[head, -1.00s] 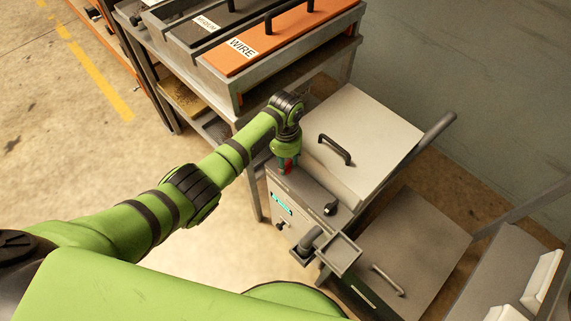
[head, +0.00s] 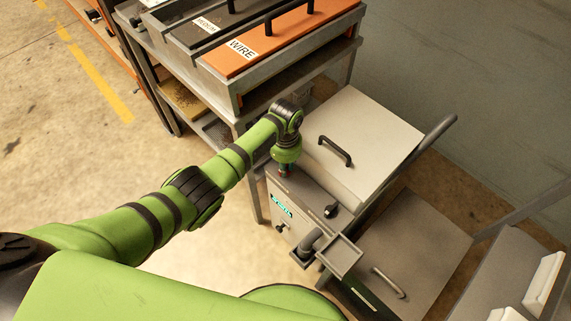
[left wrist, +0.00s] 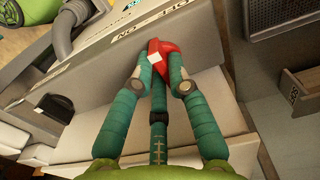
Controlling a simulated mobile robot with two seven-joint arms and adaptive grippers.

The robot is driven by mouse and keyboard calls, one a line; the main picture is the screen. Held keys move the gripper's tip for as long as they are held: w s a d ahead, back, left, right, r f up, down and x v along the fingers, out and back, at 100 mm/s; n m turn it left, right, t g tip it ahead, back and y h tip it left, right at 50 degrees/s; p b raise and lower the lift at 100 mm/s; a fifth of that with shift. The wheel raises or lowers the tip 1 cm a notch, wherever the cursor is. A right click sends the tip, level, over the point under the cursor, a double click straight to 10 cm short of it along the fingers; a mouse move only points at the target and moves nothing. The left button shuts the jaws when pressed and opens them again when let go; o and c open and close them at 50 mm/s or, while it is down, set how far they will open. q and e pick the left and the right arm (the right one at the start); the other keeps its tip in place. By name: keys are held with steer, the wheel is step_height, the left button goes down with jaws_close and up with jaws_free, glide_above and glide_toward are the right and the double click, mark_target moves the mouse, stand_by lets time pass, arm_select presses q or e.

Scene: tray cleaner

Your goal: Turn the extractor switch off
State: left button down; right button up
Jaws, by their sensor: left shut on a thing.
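The extractor switch is a red knob (left wrist: 166,60) on the grey top edge of the machine, beside a label strip (left wrist: 165,18) reading ON and OFF. In the left wrist view the green fingers of my left gripper (left wrist: 160,68) are shut on it, one finger on each side and one in front. The fingers hide part of the knob. My right gripper is not in view.
The grey machine (head: 315,195) has a pale hinged lid (head: 370,130) with a black handle close to the gripper. A black knob (head: 331,210) and a pipe (head: 309,241) stand in front. A table with an orange WIRE tray (head: 285,42) stands behind the arm.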

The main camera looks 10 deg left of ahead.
arm_select(q)
steer(key=n+p, duration=0.2)
steer(key=n, duration=0.1)
steer(key=shift+d+r, duration=0.15)
steer(key=n+p, duration=0.1)
steer(key=n, duration=0.3)
steer(key=shift+w+n+p, duration=0.1)
steer(key=shift+n+p, duration=0.2)
steer(key=n, duration=0.4)
steer(key=shift+w+d+n+p, duration=0.1)
steer(key=shift+n+p, duration=0.2)
steer(key=n, duration=0.5)
steer(key=shift+w, duration=0.15)
steer(key=shift+n, duration=0.3)
steer(key=c, duration=1.2)
jaws_free()
